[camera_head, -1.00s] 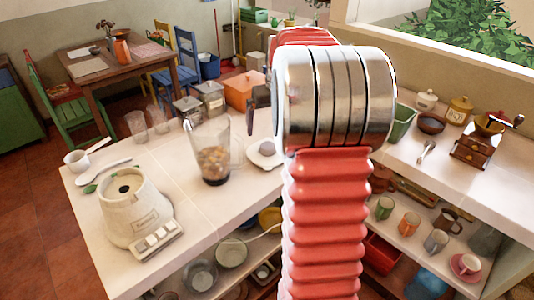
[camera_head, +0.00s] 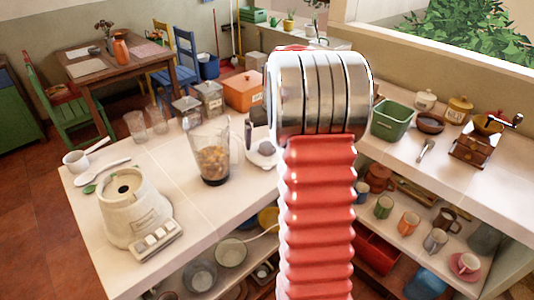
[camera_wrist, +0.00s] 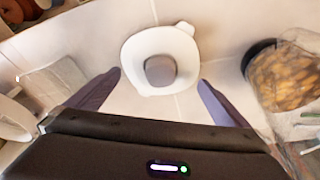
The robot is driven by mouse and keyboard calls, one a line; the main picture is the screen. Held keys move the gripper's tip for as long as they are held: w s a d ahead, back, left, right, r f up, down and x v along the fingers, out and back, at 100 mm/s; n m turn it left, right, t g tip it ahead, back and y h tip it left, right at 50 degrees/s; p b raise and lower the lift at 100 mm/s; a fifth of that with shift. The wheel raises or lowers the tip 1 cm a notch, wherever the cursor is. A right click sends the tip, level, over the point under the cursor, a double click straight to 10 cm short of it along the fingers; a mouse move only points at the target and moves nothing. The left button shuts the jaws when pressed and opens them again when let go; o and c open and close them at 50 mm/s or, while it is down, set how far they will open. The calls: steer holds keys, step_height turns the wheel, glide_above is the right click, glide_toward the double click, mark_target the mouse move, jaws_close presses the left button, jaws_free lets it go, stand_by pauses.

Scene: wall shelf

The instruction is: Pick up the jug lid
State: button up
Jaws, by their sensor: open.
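The jug lid is white and round with a small tab and a grey knob. It lies on the white counter, and in the wrist view the lid (camera_wrist: 133,52) is at the top middle. In the head view the lid (camera_head: 259,160) is partly hidden by my arm. My gripper (camera_wrist: 159,82) is open and empty, its two dark fingers apart on either side of the lid's near edge, with the knob between their lines. In the head view only a dark finger shows beside the arm, above the lid. The clear jug (camera_head: 213,150) with brown contents stands left of the lid; it also shows in the wrist view (camera_wrist: 285,80).
A white blender base (camera_head: 125,205) stands at the counter's left. Glass canisters (camera_head: 210,97) and an orange box (camera_head: 243,92) stand behind the lid. A green tub (camera_head: 392,120) is on the right counter. Shelves below hold cups and bowls.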

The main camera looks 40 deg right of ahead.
mark_target(267, 145)
steer(key=shift+x, duration=2.3)
steer(key=shift+c, duration=0.6)
steer(key=c, duration=0.6)
